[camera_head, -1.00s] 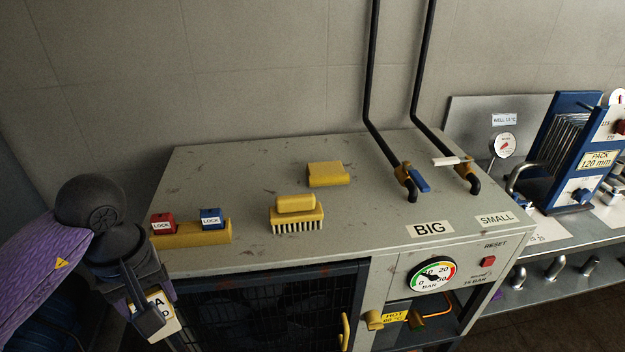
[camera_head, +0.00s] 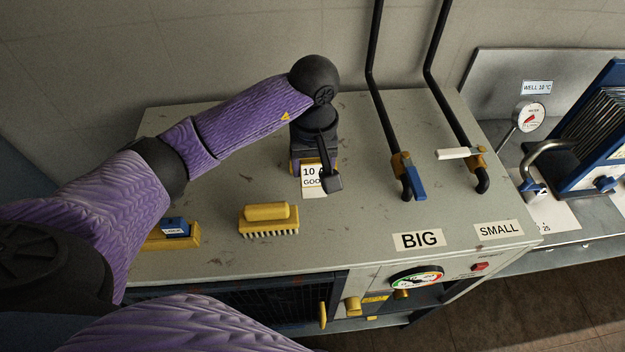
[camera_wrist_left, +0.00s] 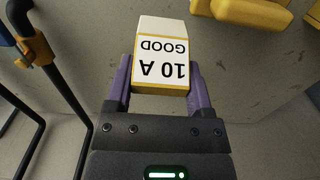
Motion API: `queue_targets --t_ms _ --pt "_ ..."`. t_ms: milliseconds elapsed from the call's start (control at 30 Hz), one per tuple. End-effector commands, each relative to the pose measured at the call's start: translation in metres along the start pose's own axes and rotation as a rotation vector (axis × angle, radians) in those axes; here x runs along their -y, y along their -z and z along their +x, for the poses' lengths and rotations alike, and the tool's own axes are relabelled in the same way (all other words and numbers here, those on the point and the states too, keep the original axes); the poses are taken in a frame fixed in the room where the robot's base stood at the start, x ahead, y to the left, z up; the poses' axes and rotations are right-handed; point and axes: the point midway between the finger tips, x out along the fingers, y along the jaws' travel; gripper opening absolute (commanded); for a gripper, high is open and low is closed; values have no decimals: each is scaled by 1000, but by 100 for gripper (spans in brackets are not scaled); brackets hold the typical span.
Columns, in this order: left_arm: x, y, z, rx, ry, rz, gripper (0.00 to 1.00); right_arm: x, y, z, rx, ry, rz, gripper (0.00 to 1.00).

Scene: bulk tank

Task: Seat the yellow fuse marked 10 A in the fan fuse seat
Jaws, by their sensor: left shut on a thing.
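The yellow-edged fuse (camera_head: 313,181) carries a white label reading "10 A GOOD". My left gripper (camera_head: 318,163) is shut on it and holds it above the grey cabinet top, left of the two pipe valves. In the left wrist view the fuse (camera_wrist_left: 162,68) sits between the two purple fingers of the gripper (camera_wrist_left: 159,88), with its label facing the camera and upside down. I cannot see the fan fuse seat in either view. My right gripper is not in view.
On the cabinet top (camera_head: 350,215) are a yellow brush (camera_head: 268,219) and a yellow holder (camera_head: 187,240) with a blue lock (camera_head: 175,226). Black pipes with a blue-handled valve (camera_head: 413,178) and a white-handled valve (camera_head: 460,153) stand right. A gauge (camera_head: 415,277) is on the front.

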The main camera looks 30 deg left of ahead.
Motion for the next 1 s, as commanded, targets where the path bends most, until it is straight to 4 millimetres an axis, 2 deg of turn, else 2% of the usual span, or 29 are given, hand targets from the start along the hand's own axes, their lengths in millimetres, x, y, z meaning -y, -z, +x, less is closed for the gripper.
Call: queue_targets --t_ms 333,667,700,833,1000 --pt "0 -1 59 2 0 0 8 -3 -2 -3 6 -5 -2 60" --pt "0 0 65 -3 -1 1 8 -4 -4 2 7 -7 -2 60" --pt "0 0 65 -2 -1 1 71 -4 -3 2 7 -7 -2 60" --pt "0 0 64 -2 -1 1 99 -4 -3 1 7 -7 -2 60" --pt "0 0 64 -2 -1 1 100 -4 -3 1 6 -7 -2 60"
